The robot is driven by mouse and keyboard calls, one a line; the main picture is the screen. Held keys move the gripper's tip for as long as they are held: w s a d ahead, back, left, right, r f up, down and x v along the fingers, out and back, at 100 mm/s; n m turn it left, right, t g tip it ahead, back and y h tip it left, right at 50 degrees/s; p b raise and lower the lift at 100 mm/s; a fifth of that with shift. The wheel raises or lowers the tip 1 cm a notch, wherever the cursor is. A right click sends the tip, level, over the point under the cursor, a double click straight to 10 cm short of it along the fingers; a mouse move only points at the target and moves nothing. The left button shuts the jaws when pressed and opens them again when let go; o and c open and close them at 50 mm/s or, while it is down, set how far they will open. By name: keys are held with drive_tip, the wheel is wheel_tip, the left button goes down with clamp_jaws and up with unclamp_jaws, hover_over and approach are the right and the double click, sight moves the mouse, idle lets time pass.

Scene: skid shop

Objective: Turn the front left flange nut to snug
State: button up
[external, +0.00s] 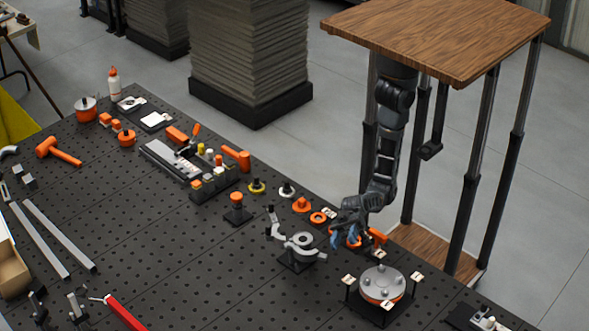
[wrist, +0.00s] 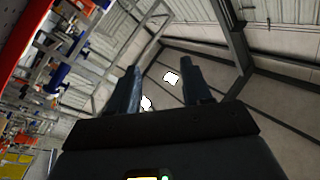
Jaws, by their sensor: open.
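The round flange (external: 381,285), metal on top with an orange band below, sits on a dark stand at the front right of the bench. Several small nuts or bolt heads stand on its top; they are too small to tell how tight they are. White tags stand around it. My gripper (external: 345,238) is behind and left of the flange, apart from it, near some orange parts. Its two blue-tipped fingers (wrist: 161,75) are spread in the wrist view, with nothing held. The wrist view shows walls and roof beams, not the flange.
A metal clamp fixture (external: 298,247) stands left of the flange. An orange ring (external: 318,217) and an orange knob (external: 301,204) lie behind it. An orange hammer (external: 60,151) and metal bars (external: 58,236) lie far left. The bench in front of the clamp fixture is clear.

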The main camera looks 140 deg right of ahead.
drive_tip(key=s+d+f+m+h, duration=0.1)
drive_tip(key=s+d+f+h, duration=0.3)
drive_tip(key=s+d, duration=0.3)
drive_tip(key=s+d+f+m+t+h+p, duration=0.1)
drive_tip(key=s+d+f+h, duration=0.3)
drive_tip(key=s, duration=0.5)
drive_tip(key=d+f, duration=0.2)
drive_tip(key=d, duration=0.1)
drive_tip(key=shift+s+d+f+t+h+p, duration=0.25)
drive_tip(key=shift+f+t+h+p, duration=0.05)
drive_tip(key=shift+f, duration=0.1)
drive_tip(key=shift+w, duration=0.1)
